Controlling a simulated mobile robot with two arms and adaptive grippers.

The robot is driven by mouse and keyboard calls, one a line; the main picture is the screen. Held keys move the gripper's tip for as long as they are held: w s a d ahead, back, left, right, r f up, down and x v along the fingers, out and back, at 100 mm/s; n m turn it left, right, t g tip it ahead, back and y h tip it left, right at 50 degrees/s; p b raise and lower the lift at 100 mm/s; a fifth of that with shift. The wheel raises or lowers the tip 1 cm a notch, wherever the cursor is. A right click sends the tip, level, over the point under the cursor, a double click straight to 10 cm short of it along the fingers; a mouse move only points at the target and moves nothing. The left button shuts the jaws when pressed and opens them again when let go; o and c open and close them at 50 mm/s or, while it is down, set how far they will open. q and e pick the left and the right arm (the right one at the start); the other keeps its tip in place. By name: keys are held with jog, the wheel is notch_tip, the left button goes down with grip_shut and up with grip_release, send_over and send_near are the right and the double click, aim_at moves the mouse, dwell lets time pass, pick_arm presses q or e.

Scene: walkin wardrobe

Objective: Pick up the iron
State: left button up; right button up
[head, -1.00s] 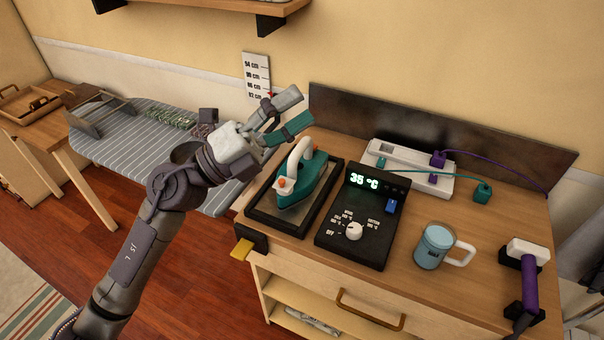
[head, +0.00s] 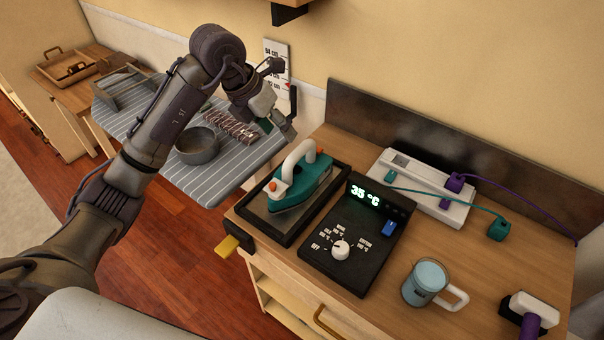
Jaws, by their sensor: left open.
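The iron (head: 299,190) is teal with a white arched handle and an orange knob. It rests upright on its sole on a black-framed tray (head: 262,217) at the left end of the wooden cabinet top. My left gripper (head: 287,112) is open and empty. In the picture it is just above and left of the iron's handle, in front of the wall chart, apart from the iron. One finger partly overlaps the board behind. My right gripper is not in view.
A black control panel (head: 352,250) reading 35 °C stands right of the iron. A blue mug (head: 424,283), a white power strip (head: 404,178) with cords and a purple-handled tool (head: 529,318) are farther right. A striped ironing board (head: 215,187) with a grey bowl (head: 197,146) is left.

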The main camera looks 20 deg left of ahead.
aim_at(298, 148)
pick_arm(q)
jog(key=x, duration=0.3)
jog(key=shift+d+f, duration=0.1)
jog(key=shift+d, duration=0.1)
jog(key=shift+w+d+f+p, duration=0.25)
jog(key=shift+f+p, duration=0.05)
jog(key=shift+f, duration=0.1)
jog(key=shift+w+d+f+p, duration=0.25)
jog(key=shift+f, duration=0.15)
jog(key=p+x, duration=0.1)
jog(key=x, duration=0.2)
jog(key=shift+w+d+f+p, duration=0.1)
jog(key=shift+w+f+p, duration=0.1)
jog(key=shift+p, duration=0.1)
jog(key=shift+w+d+f, duration=0.15)
jog(key=shift+d+f, duration=0.05)
jog(key=shift+f, duration=0.25)
jog(key=shift+a, duration=0.1)
jog(key=c, duration=1.1)
jog(key=shift+r, duration=0.15)
grip_shut()
jog(key=shift+w, duration=0.1)
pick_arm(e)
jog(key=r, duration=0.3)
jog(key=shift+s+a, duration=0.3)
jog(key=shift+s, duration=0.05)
